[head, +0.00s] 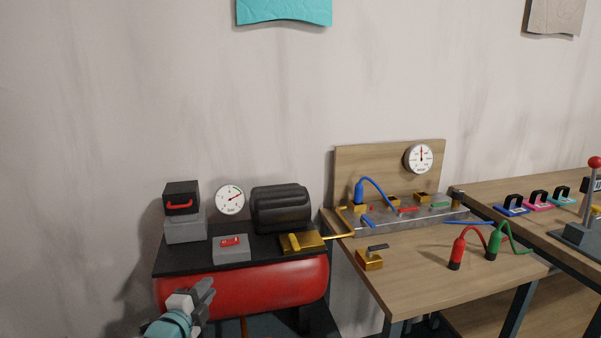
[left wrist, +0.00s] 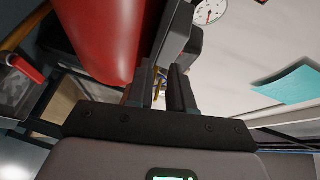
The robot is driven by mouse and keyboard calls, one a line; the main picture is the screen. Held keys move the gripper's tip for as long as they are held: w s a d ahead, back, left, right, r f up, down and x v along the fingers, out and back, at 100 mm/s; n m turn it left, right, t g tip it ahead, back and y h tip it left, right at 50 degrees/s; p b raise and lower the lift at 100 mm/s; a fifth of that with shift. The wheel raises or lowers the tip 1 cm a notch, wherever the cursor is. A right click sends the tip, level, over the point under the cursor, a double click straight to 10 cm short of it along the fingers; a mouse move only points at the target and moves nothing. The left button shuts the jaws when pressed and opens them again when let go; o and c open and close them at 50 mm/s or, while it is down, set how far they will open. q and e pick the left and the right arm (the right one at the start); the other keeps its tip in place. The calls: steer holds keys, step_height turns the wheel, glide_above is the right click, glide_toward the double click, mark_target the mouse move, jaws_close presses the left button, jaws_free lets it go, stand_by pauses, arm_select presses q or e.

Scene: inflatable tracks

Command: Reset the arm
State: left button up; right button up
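My left gripper (head: 206,291) is at the lower left of the head view, in front of the red tank (head: 262,286) of the compressor. It points up and to the right. In the left wrist view its two dark fingers (left wrist: 162,78) stand a little apart with nothing seen between them. The red tank (left wrist: 108,35) and the round gauge (left wrist: 210,12) also show there, beyond the fingers. My right gripper is in neither view.
The compressor carries a black motor (head: 280,208), a switch box (head: 231,248) and a brass valve (head: 301,242). To the right, a wooden table (head: 415,275) holds a manifold and coloured hoses (head: 457,250). Another table (head: 530,190) stands far right.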

arm_select(q)
steer(key=s+d+f+n+g+p, duration=0.4)
steer(key=s+d+f+n+g, duration=0.1)
steer(key=s+f, duration=0.5)
steer(key=s+d+f+n+g+p, duration=0.1)
steer(key=s+f+n+g, duration=0.2)
steer(key=s, duration=0.6)
steer(key=s+d+f+n+g+p, duration=0.1)
steer(key=s+d+f+n+g, duration=0.1)
steer(key=s+f+n+g, duration=0.2)
steer(key=s+d+f+n+g+p, duration=0.1)
steer(key=s+f+n+g, duration=0.3)
steer(key=s, duration=1.2)
steer(key=shift+s+d+f+n, duration=0.2)
steer(key=shift+d+f+n, duration=0.35)
steer(key=shift+n, duration=1.85)
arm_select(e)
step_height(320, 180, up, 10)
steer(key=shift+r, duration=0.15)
arm_select(q)
steer(key=shift+d+r, duration=0.1)
